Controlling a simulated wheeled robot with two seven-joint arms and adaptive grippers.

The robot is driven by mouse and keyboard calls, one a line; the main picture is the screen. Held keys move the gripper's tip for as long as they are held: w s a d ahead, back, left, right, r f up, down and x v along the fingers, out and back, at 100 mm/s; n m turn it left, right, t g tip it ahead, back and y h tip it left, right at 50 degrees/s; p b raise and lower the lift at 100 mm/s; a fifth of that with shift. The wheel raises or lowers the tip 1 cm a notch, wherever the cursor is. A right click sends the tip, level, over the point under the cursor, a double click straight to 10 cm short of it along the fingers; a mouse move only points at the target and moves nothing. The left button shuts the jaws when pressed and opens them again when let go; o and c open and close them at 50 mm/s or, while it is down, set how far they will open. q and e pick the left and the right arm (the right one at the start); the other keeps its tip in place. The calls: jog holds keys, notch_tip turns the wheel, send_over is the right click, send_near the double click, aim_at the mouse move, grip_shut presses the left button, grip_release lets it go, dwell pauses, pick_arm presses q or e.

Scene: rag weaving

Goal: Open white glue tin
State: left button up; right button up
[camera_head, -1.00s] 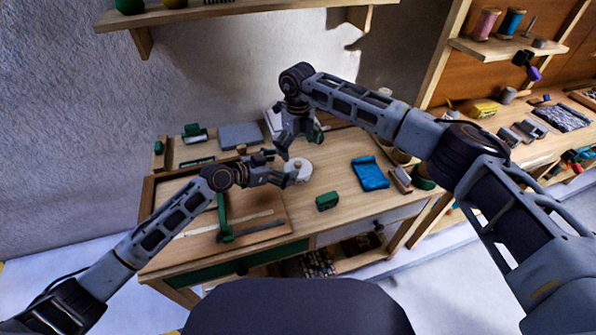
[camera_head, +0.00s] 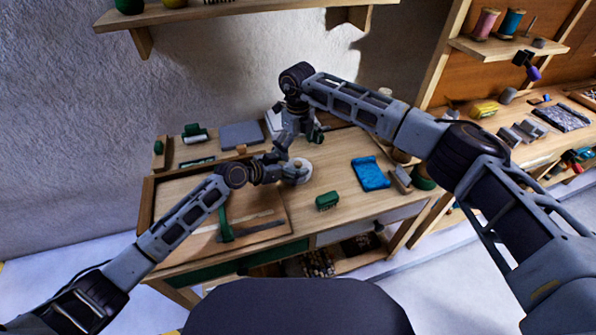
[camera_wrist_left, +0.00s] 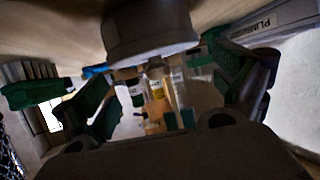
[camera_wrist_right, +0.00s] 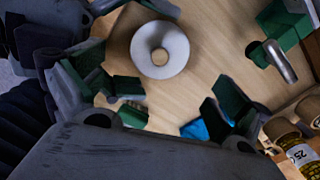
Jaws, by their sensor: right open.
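The white glue tin (camera_head: 301,176) is round and stands on the wooden workbench. Its pale lid with a wooden knob shows from above in the right wrist view (camera_wrist_right: 160,50). My left gripper (camera_head: 284,172) is low at the tin's left side. In the left wrist view its fingers (camera_wrist_left: 170,100) are spread, with the tin (camera_wrist_left: 150,35) close ahead between them; contact is unclear. My right gripper (camera_head: 283,147) is above and behind the tin. Its fingers (camera_wrist_right: 180,108) are apart and empty in the right wrist view. The lid sits on the tin.
A green brush-like block (camera_head: 327,201) and a blue folded cloth (camera_head: 370,174) lie right of the tin. A wooden frame with a green-handled tool (camera_head: 225,228) lies at front left. A grey slab (camera_head: 242,135) is at the back. Bare bench lies before the tin.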

aim_at(300, 164)
pick_arm(q)
jog(key=c, duration=1.2)
jog(key=shift+o, duration=0.2)
pick_arm(e)
jog(key=shift+s+d+r+m, duration=0.15)
jog(key=shift+r+m, duration=0.25)
jog(key=shift+r, duration=0.3)
jog(key=shift+s+r+m, duration=0.1)
jog(key=shift+r+m, duration=0.3)
jog(key=shift+r, duration=0.35)
jog(key=shift+s+d+r+m, duration=0.15)
jog(key=shift+r+m, duration=0.25)
jog(key=shift+r, duration=0.3)
jog(key=shift+f, duration=0.15)
jog(key=shift+f, duration=5.9)
